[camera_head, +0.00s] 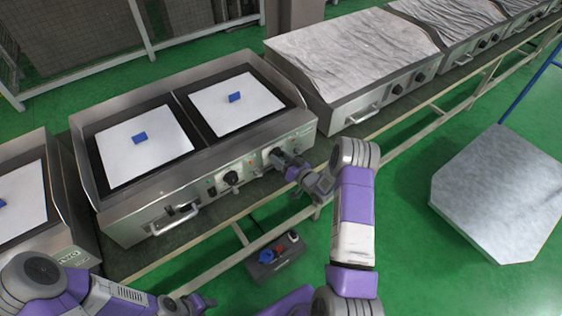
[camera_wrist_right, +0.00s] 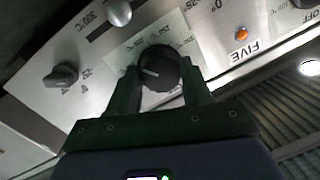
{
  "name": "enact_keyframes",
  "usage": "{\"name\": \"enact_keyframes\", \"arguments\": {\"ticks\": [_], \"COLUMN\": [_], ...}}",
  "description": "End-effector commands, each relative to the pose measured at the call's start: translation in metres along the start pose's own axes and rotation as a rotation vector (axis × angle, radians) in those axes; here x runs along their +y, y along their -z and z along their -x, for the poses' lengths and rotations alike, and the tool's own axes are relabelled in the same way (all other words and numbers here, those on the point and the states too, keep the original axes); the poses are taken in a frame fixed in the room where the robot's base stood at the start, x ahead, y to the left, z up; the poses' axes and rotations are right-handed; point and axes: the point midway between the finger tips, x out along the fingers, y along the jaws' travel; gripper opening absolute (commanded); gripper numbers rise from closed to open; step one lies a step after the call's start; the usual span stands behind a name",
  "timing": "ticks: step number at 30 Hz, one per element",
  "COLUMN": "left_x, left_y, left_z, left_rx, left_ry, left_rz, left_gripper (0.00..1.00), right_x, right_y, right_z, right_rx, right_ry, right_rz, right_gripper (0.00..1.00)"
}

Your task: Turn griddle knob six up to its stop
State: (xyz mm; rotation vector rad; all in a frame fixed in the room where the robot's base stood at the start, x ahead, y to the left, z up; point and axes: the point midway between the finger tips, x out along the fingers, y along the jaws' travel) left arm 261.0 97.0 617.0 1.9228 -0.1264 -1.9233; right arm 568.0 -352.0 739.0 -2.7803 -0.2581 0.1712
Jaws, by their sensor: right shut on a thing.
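The steel griddle (camera_head: 160,215) stands on the bench at centre left, with knobs on its front panel. My right gripper (camera_head: 280,158) reaches the right end of that panel. In the right wrist view the right gripper (camera_wrist_right: 160,82) is shut on a black round knob (camera_wrist_right: 158,66), one finger on each side. The knob's white mark points left in that view. A "FIVE" label (camera_wrist_right: 243,49) reads upside down to the right of the gripped knob; I see no "SIX" label. My left gripper (camera_head: 192,303) is at the bottom edge, away from the griddle, its jaws unclear.
Another black knob (camera_wrist_right: 61,76) is left of the fingers, and an orange light (camera_wrist_right: 242,34) is to their right. A second black knob (camera_head: 231,178) sits on the panel. Covered appliances (camera_head: 350,55) stand farther along the bench. A grey block (camera_head: 500,190) stands at right.

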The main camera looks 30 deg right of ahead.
Motion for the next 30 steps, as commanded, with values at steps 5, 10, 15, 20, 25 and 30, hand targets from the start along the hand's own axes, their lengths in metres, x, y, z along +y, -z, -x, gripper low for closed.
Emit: {"name": "enact_keyframes", "arguments": {"ticks": [5, 10, 15, 20, 25, 30], "left_x": [-0.005, -0.008, -0.011, -0.013, -0.015, -0.017], "left_y": [0.001, 0.001, 0.001, 0.002, 0.002, 0.002], "left_z": [-0.012, -0.021, -0.028, -0.034, -0.04, -0.044], "left_rx": [0.0, 0.0, 0.0, 0.0, 0.0, 0.0], "left_ry": [0.0, 0.0, 0.0, 0.0, 0.0, 0.0], "left_rz": [0.0, 0.0, 0.0, 0.0, 0.0, 0.0], "left_gripper": [0.47, 0.47, 0.47, 0.47, 0.47, 0.47], "right_x": [0.002, 0.001, 0.002, 0.001, 0.001, 0.001], "right_y": [-0.003, -0.003, -0.004, -0.005, -0.005, -0.005], "right_z": [0.001, 0.0, 0.001, 0.0, 0.0, 0.0], "right_rx": [0.014, 0.028, 0.04, 0.053, 0.066, 0.077], "right_ry": [0.02, 0.041, 0.06, 0.079, 0.099, 0.116], "right_rz": [-0.166, -0.325, -0.486, -0.637, -0.793, -0.935], "right_gripper": [0.18, 0.18, 0.18, 0.18, 0.18, 0.18]}}
